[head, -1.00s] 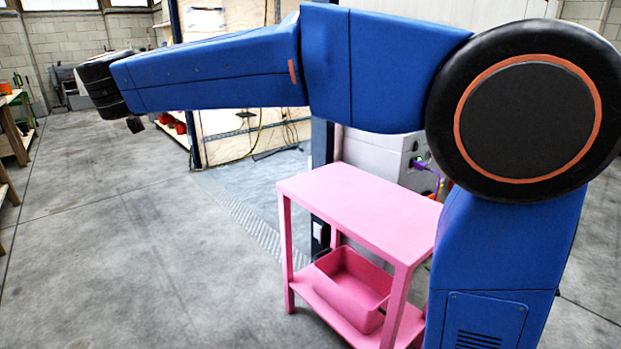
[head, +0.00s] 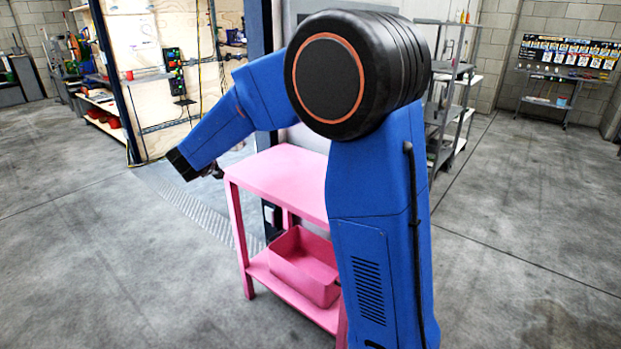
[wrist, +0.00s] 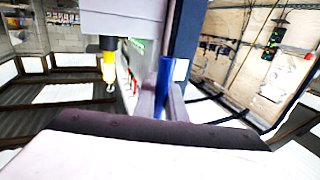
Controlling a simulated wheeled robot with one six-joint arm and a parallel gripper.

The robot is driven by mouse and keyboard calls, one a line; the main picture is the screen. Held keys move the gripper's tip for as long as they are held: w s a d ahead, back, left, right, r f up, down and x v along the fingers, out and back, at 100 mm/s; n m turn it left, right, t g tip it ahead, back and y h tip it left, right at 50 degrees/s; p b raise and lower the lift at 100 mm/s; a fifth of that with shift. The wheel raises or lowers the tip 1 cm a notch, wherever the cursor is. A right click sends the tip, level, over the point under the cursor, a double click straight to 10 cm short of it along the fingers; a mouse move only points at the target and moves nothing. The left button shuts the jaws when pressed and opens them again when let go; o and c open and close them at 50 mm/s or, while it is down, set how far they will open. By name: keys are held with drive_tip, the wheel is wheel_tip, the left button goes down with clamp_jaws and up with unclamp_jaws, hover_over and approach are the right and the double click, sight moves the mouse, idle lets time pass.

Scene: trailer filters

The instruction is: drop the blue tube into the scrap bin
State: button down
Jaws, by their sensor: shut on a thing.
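My gripper (wrist: 164,100) is shut on the blue tube (wrist: 163,76), which stands up between the two grey fingers in the wrist view. The tube's lower end is hidden. In the head view my gripper (head: 213,171) is a small dark shape at the end of my blue arm, left of the pink table's top, and the tube cannot be made out there. A pink open bin (head: 303,262) sits on the table's lower shelf; it looks empty inside. Whether it is the scrap bin I cannot tell.
The pink table (head: 275,172) has a bare top as far as it shows; my arm hides part of it. A dark blue post stands behind it. A grey shelf rack (head: 447,100) is at the back right. The concrete floor is clear on both sides.

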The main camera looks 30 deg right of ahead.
drive_tip(key=s+d+f+m+g+h, duration=0.2)
drive_tip(key=s+d+f+g, duration=0.15)
drive_tip(key=d, duration=0.55)
drive_tip(key=s+d+f+m+g+h, duration=0.2)
drive_tip(key=s+d, duration=0.3)
drive_tip(key=d, duration=0.3)
hover_over(307, 179)
drive_tip(key=shift+m+g, duration=0.25)
drive_tip(key=shift+m, duration=0.05)
wheel_tip(307, 179, down, 10)
drive_tip(key=shift+a+r, duration=0.1)
drive_tip(key=c, duration=1.8)
unclamp_jaws()
drive_tip(key=shift+f, duration=0.2)
